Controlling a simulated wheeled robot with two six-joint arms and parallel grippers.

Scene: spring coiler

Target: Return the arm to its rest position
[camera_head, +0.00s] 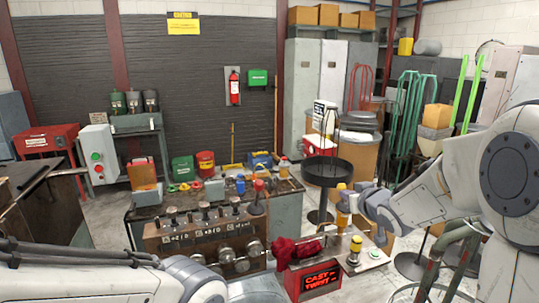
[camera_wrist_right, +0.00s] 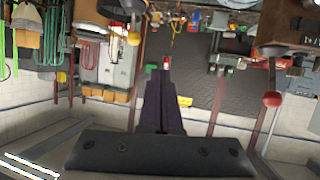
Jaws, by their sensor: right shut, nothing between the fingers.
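My right arm comes in from the right in the head view, reaching left over the right end of the machine. Its gripper (camera_head: 350,201) is beside a yellow-orange item and a round black tray (camera_head: 327,172). In the right wrist view the dark fingers (camera_wrist_right: 165,100) lie together with nothing between them. My left arm (camera_head: 130,284) lies across the lower left of the head view; its gripper cannot be made out. The coiler machine (camera_head: 160,241), with levers and knobs along its front, stands in the middle.
A red cloth (camera_head: 296,249) lies by a lit red display box (camera_head: 321,279). A panel (camera_head: 366,262) with a yellow-topped post and a green button is to its right. A dark bench (camera_head: 40,205) stands at left. Open floor (camera_head: 375,289) shows at front right.

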